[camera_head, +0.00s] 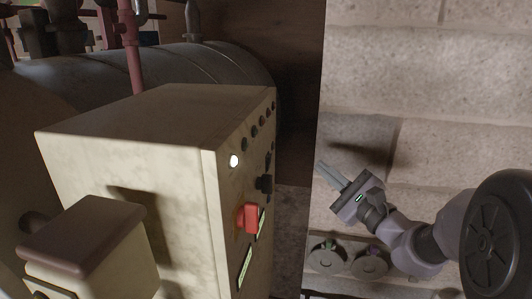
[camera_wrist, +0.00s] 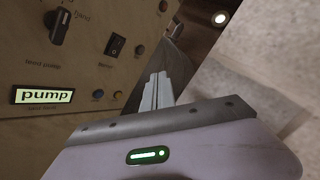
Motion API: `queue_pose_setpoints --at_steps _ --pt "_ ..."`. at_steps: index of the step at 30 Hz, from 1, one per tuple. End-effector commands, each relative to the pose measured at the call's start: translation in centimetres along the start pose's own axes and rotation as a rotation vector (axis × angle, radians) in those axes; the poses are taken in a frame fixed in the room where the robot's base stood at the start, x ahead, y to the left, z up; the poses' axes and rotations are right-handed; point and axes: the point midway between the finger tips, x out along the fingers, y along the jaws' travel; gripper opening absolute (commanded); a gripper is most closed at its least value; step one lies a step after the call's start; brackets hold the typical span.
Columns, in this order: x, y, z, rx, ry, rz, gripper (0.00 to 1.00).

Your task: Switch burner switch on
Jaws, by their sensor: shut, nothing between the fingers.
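A black rocker switch (camera_wrist: 117,46) sits on the beige control panel in the wrist view. The small label under it may read "Burner", but it is blurred. Whether the rocker is on or off I cannot tell. My gripper (camera_wrist: 157,88) is shut and empty, its pale fingertips together, right of and below the switch and apart from it. In the head view my gripper (camera_head: 323,170) is right of the control cabinet (camera_head: 130,118), in front of the block wall, with a gap to the panel face.
A black rotary knob (camera_wrist: 60,27) and a lit "pump" display (camera_wrist: 43,95) are left of the switch. The head view shows a red control (camera_head: 250,218) sticking out and a lit white lamp (camera_head: 234,161). Two round fittings (camera_head: 369,266) are below my arm.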

Motion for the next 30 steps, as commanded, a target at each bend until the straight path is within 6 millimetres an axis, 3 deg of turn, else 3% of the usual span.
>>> queue_pose_setpoints --at_steps 8,21,30 --pt "0.6 0.4 0.5 0.0 -0.001 0.003 0.0" --pt "4.9 3.6 3.6 -0.001 -0.002 0.005 0.0" --pt "6.1 4.5 4.5 0.0 -0.001 0.003 0.0"
